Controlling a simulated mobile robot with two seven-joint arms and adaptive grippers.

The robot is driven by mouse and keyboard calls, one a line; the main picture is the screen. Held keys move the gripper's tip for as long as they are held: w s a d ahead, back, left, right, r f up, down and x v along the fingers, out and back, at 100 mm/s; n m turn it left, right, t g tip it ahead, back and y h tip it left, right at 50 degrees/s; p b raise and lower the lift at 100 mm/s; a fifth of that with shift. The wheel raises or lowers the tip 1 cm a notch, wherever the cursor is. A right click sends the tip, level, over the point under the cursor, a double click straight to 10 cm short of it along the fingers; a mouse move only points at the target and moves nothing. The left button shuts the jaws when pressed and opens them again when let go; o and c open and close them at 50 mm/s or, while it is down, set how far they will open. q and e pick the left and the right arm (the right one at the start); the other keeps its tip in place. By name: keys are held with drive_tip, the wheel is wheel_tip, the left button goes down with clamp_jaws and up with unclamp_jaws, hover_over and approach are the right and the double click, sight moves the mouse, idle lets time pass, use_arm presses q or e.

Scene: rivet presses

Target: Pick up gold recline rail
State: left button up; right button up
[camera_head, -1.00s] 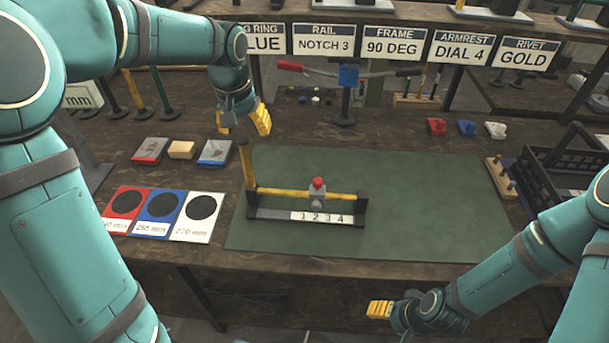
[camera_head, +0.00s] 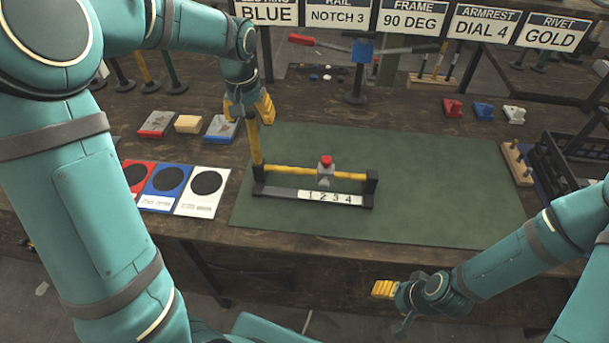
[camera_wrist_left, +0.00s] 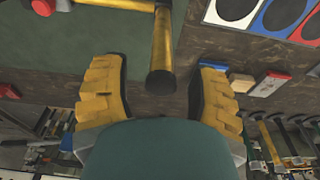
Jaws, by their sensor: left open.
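A gold rail with a black end (camera_head: 256,146) stands nearly upright at the left end of a black fixture (camera_head: 290,192). A second gold bar (camera_head: 292,170) lies across the same fixture, with a red-topped grey slider on it. My left gripper (camera_head: 250,108) is open at the top of the upright rail. In the left wrist view the rail's black end (camera_wrist_left: 161,82) shows between the two spread yellow fingers, with gaps on both sides. My right gripper (camera_head: 384,289) is low at the front, away from the fixture; its finger opening is unclear.
A green mat (camera_head: 430,190) lies under the fixture, with free room to its right. Colored cards (camera_head: 205,190) and small blocks (camera_head: 188,124) lie to the left. A black crate (camera_head: 575,165) stands at the right. Signs (camera_head: 410,20) hang at the back.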

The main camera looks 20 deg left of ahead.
sight(253, 127)
use_arm(q)
wheel_tip(253, 127, down, 4)
drive_tip(key=shift+w+f+b, duration=0.1)
drive_tip(key=shift+w+b, duration=0.05)
drive_tip(key=shift+b, duration=0.35)
drive_tip(key=shift+o, duration=0.2)
clamp_jaws()
